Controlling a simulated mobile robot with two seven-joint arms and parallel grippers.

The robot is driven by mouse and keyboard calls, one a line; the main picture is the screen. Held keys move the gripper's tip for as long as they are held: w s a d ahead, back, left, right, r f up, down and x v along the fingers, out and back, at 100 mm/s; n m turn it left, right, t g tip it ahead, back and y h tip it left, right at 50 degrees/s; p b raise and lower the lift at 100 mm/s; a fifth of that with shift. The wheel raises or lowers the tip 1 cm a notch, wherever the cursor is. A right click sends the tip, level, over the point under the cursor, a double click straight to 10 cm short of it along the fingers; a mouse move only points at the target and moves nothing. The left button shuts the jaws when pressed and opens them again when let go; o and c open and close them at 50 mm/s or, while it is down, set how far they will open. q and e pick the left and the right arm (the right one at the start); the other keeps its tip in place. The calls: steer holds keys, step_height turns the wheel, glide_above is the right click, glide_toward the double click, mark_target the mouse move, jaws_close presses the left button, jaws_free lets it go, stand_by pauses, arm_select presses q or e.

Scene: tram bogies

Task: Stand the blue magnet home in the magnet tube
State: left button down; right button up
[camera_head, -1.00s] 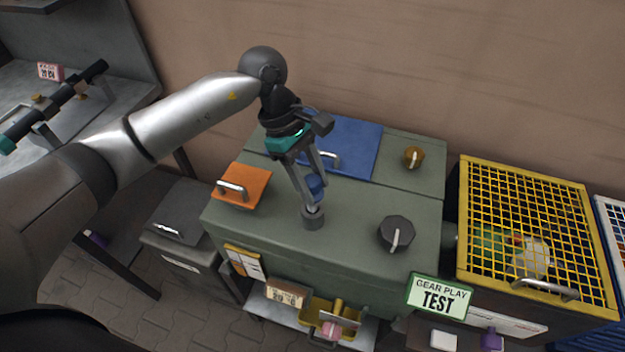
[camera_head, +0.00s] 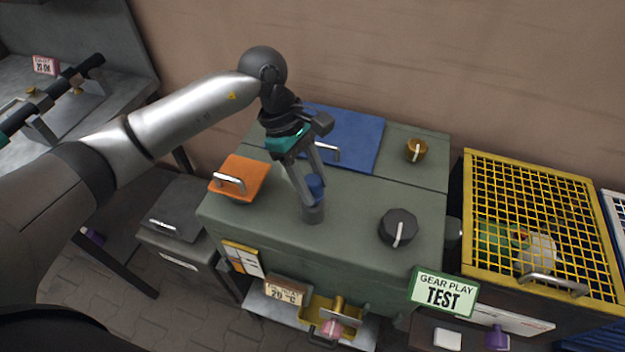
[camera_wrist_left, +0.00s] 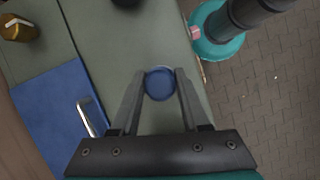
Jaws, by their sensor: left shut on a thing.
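The blue magnet (camera_head: 316,187) is a short blue cylinder held upright between the fingers of my left gripper (camera_head: 309,192). In the left wrist view the magnet (camera_wrist_left: 159,84) shows as a round blue top between the two fingertips. The magnet tube (camera_head: 313,213) is a short grey cylinder on the green cabinet top, directly under the magnet. The magnet's lower end meets the tube's mouth in the head view; I cannot tell how far it is inside. The tube is hidden in the wrist view. My right gripper is not in view.
A black knob (camera_head: 398,228) stands right of the tube, an orange hatch (camera_head: 240,178) left, and a blue panel (camera_head: 352,138) with a handle behind. A brown knob (camera_head: 416,150) is at the back right. A yellow mesh crate (camera_head: 540,220) stands to the right.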

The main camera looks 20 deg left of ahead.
arm_select(q)
steer(key=shift+f+b, duration=1)
steer(key=shift+f, duration=0.1)
steer(key=shift+c, duration=1.6)
jaws_free()
steer(key=v, duration=1.5)
steer(key=shift+r, duration=0.15)
steer(key=shift+s, duration=0.1)
